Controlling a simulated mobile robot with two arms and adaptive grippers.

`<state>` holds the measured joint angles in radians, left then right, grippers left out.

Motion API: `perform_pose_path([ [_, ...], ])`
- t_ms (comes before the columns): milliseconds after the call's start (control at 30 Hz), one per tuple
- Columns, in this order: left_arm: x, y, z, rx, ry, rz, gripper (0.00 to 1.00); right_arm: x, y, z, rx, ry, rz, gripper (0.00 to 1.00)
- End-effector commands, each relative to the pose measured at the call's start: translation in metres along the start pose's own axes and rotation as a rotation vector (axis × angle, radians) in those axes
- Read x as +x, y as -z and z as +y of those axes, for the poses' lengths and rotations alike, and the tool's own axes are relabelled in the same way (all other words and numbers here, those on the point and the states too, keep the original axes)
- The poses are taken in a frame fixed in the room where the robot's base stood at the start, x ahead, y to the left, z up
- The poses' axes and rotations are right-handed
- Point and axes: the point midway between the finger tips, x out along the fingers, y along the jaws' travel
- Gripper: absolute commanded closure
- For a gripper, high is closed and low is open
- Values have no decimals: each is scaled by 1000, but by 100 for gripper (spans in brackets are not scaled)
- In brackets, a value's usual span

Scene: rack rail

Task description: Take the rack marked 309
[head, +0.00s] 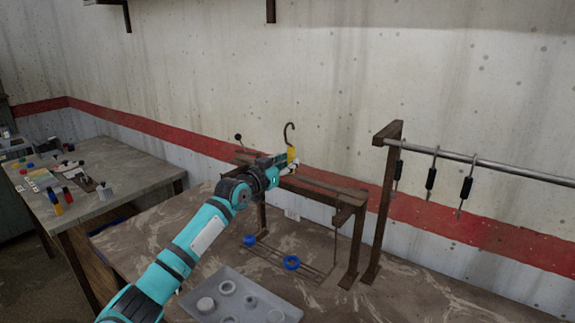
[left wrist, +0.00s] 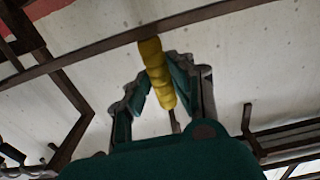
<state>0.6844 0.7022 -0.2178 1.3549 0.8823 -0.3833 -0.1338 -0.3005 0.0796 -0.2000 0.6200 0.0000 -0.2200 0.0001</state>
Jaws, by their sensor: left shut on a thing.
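My left gripper (head: 283,165) is shut on a yellow grip (head: 292,154) with a dark hook (head: 289,134) curving up above it. In the left wrist view the ribbed yellow grip (left wrist: 157,72) stands between the two fingers of the gripper (left wrist: 157,92). My arm hides part of the rack. My right gripper is not in view.
A brown frame (head: 325,192) stands around the rack on the worn table (head: 400,295). A metal rail (head: 490,165) at right carries several black-gripped hooks (head: 431,178). A grey tray (head: 240,296) with round parts lies in front. A cluttered side table (head: 130,165) stands at left.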

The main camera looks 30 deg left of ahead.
Motion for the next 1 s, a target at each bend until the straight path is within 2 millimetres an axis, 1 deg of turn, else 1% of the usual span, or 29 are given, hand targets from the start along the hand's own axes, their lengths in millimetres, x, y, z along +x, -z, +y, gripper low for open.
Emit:
perform_pose_path([
  [33,0,8,0,1,0,7,100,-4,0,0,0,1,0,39],
  [200,0,16,0,1,0,7,100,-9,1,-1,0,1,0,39],
  [600,-2,16,0,0,0,6,100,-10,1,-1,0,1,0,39],
  [1000,-30,17,0,1,0,6,100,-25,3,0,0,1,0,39],
])
